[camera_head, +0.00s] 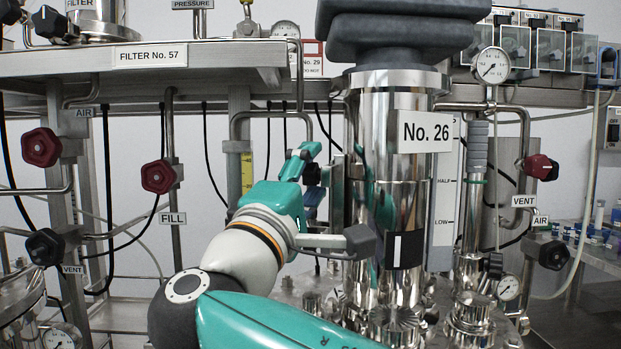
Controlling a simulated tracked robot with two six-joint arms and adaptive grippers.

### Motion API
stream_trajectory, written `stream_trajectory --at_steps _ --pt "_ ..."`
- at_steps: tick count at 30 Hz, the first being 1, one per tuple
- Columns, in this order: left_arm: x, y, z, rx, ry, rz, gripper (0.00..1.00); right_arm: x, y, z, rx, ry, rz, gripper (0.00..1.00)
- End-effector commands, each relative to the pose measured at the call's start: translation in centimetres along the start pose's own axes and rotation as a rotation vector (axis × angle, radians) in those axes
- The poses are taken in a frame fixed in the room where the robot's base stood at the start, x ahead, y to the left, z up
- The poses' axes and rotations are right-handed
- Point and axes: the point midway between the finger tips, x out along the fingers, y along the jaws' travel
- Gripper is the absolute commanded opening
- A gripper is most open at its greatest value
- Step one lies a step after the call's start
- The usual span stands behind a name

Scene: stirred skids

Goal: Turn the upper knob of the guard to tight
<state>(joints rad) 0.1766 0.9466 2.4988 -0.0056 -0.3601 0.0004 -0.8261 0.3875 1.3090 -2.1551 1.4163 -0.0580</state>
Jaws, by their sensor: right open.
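My right gripper (305,160), teal, is open in the middle of the head view, beside the left side of the steel column marked No. 26 (408,180). A small dark knob-like part (312,173) shows at its fingers; I cannot tell whether they touch it or whether it is the guard's upper knob. A grey blunt-ended handle (359,241) sits lower, in front of the column. The guard itself is not clearly made out, partly hidden by my arm and gripper. My left gripper is not in view.
Two red knobs (41,147) (158,176) and a black knob (45,246) stand on the left pipes. Steel fittings (395,325) crowd the column's foot.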

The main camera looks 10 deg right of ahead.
Motion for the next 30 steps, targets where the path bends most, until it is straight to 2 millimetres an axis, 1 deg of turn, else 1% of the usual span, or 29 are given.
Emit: stream_trajectory --at_steps 5,8,11,18,21,25,30 --pt "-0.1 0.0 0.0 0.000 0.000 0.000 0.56 -0.7 0.1 0.0 0.001 0.001 0.001 0.56" --pt "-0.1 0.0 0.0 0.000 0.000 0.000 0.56 -1.9 0.1 -0.1 0.000 0.003 0.001 0.56" --pt "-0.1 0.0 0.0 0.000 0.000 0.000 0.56 -3.6 0.1 -0.1 0.001 0.005 0.002 0.56" --pt "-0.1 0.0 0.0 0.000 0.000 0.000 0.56 -8.5 0.0 -0.1 0.000 0.005 0.001 0.56" --pt "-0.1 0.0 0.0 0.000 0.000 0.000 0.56 -10.2 -0.1 -0.1 0.000 0.004 0.001 0.56" --pt "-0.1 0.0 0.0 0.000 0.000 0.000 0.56 -11.5 -0.1 -0.1 -0.001 0.002 0.000 0.56" --pt "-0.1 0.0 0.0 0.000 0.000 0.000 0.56 -12.1 -0.1 0.0 -0.001 0.000 -0.001 0.56"
